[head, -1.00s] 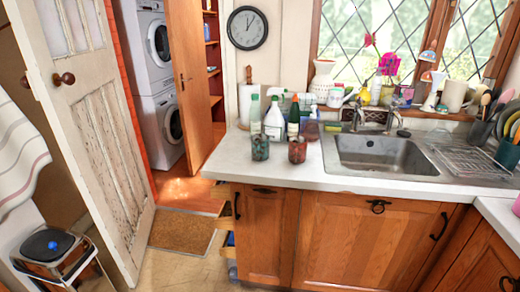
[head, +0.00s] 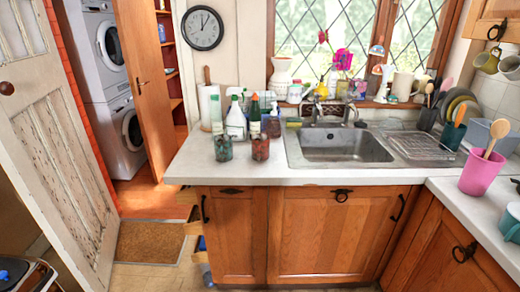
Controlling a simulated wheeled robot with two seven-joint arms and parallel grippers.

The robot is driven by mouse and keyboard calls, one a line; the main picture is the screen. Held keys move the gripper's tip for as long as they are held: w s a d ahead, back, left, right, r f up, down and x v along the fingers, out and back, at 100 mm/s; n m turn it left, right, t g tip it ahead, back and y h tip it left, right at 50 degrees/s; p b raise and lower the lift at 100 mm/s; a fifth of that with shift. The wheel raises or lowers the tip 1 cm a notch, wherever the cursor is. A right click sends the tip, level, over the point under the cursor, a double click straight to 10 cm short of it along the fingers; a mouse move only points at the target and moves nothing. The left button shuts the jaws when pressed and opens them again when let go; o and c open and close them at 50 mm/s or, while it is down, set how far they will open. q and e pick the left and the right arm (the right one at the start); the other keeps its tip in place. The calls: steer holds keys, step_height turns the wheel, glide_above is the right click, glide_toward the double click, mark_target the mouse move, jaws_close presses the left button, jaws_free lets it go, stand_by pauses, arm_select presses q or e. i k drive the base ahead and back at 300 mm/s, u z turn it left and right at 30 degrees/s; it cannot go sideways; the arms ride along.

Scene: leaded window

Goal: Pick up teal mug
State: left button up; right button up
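A pale teal-and-white vessel (head: 510,224) is cut off by the right edge on the near right counter. A dark greenish cup (head: 223,148) stands left of the sink, next to a reddish-brown one (head: 260,148). Two mugs, one olive (head: 488,61) and one pale (head: 510,68), hang at upper right. Neither of my grippers is in view.
The white counter (head: 300,175) turns a corner toward me at right. A sink (head: 345,147) and drying rack (head: 420,147) lie behind its front edge. Bottles (head: 236,120) crowd left of the sink. An open door (head: 60,150) is at left.

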mark_target(223, 144)
steer(key=z, duration=2.5)
steer(key=k, duration=1.6)
steer(key=u, duration=1.95)
steer(key=i, duration=0.55)
steer(key=u, duration=0.05)
